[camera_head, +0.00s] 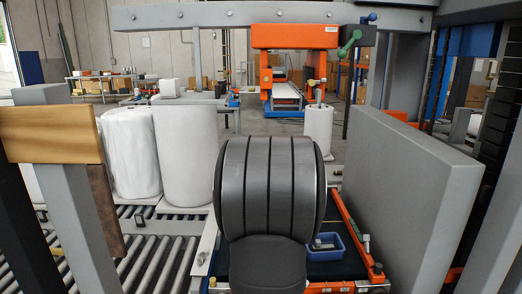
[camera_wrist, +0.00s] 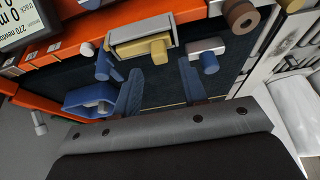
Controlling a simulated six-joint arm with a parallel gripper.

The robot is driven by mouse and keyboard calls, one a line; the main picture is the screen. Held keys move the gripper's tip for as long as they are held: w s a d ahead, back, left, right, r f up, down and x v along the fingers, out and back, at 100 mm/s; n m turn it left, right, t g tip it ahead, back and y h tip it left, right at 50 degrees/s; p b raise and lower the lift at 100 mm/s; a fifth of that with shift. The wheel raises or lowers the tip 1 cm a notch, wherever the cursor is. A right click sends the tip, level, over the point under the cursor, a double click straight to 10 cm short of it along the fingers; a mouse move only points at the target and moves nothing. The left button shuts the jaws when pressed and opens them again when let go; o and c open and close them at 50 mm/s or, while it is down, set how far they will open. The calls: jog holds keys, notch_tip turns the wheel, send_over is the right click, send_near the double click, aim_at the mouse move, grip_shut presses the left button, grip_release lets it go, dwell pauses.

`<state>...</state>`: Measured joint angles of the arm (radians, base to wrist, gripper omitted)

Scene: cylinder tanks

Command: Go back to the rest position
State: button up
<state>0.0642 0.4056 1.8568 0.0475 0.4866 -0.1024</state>
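My gripper (camera_wrist: 162,70) shows in the wrist view with its two blue fingers apart and nothing between them. It points toward a dark work surface (camera_wrist: 165,88) framed by an orange border. A blue tray (camera_wrist: 82,101) lies to the left of the fingers. Beyond the fingertips is a grey bracket with a yellowish peg (camera_wrist: 158,51). In the head view, my large dark arm link fills the middle and hides the gripper and part of the work surface. The blue tray also shows there (camera_head: 328,246), to the right of my arm.
White cylinders (camera_head: 185,155) stand on the roller conveyor (camera_head: 150,262) at left. A grey slab (camera_head: 425,200) stands close on the right. A post with a wooden block (camera_head: 50,135) is at near left. A display (camera_wrist: 28,18) shows at the wrist view's upper left.

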jog(key=x, duration=0.4)
jog(key=shift+s+f, duration=0.1)
jog(key=shift+f, duration=0.05)
notch_tip(320, 180, up, 11)
jog(key=w+d, duration=0.6)
jog(key=w, duration=0.4)
jog(key=shift+m, duration=0.4)
jog(key=w+a+f, duration=0.2)
jog(key=a+f, duration=0.1)
jog(key=w+a+f, duration=0.1)
jog(key=a+f, duration=0.2)
jog(key=w+a+f, duration=0.2)
jog(key=a+f, duration=0.1)
jog(key=a, duration=0.1)
jog(key=shift+w+f, duration=0.25)
jog(key=shift+w, duration=0.05)
jog(key=shift+f, duration=0.4)
